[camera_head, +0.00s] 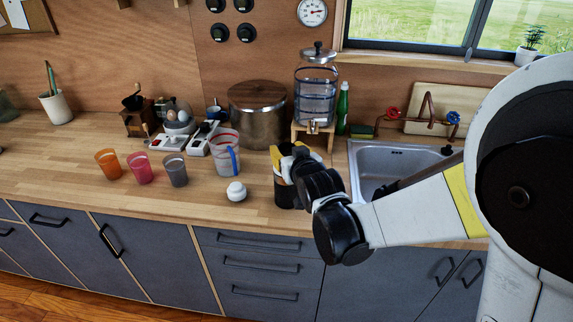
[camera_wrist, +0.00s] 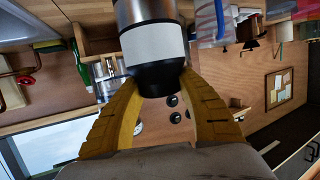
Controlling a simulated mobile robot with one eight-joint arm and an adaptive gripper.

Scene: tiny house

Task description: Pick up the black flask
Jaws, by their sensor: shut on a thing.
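The black flask (camera_head: 285,193) is near the counter's front edge, left of the sink, partly hidden by my gripper. In the wrist view, the held thing (camera_wrist: 153,45) is a cylinder with a black end, a pale grey band and a shiny metallic part. My gripper (camera_head: 286,160) comes in from the right. Its yellow fingers (camera_wrist: 158,85) are closed around the black end, one on each side. The flask looks about upright in the head view. I cannot tell whether its base touches the counter.
A glass drink dispenser (camera_head: 316,90) on a wooden stand (camera_head: 300,131) and a large pot (camera_head: 257,113) stand behind. A measuring jug (camera_head: 226,155) and small white jar (camera_head: 236,191) are left, with several coloured cups beyond. The sink (camera_head: 385,160) is right.

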